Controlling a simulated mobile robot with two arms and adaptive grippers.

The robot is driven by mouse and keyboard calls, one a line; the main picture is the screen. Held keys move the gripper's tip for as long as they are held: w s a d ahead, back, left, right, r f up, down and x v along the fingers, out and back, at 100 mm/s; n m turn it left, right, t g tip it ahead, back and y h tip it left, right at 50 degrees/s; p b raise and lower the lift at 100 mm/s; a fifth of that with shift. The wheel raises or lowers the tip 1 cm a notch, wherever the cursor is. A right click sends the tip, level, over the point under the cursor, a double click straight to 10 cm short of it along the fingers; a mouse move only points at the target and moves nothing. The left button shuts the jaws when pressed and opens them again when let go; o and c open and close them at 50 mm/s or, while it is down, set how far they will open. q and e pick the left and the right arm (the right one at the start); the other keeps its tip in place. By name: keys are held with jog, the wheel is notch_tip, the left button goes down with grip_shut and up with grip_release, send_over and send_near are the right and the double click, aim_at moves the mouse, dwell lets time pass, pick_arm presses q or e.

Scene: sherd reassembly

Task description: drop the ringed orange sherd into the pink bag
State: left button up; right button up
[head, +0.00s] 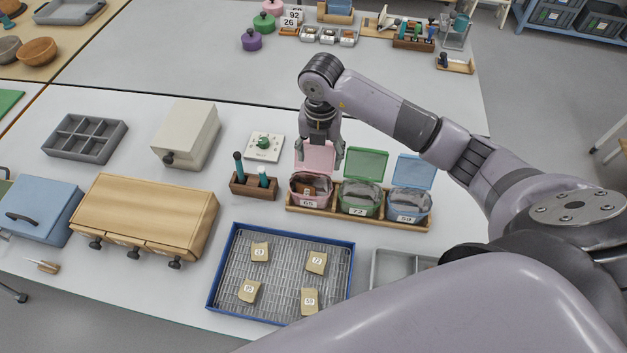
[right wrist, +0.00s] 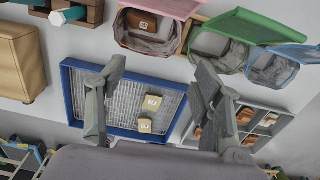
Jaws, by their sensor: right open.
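The pink bag (head: 297,199) stands open at the left end of a wooden rack, its pink lid raised behind it. An orange-brown sherd with a pale label lies inside the bag, clear in the right wrist view (right wrist: 142,22); I cannot make out a ring on it. My right gripper (head: 320,151) is open and empty above the back of the pink bag, in front of its lid. Its spread fingers (right wrist: 160,75) show in the right wrist view with nothing between them. My left gripper is not in view.
A green bag (head: 359,202) and a blue bag (head: 409,204) share the wooden rack (head: 330,213). A blue-rimmed tray (head: 231,232) in front holds several tan labelled sherds. A grey divided tray (right wrist: 262,142) holds orange-brown pieces. A pen holder (head: 253,190) stands left of the rack.

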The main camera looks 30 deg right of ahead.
notch_tip(320, 180, up, 6)
jog(key=shift+r, duration=0.25)
dwell(0.5)
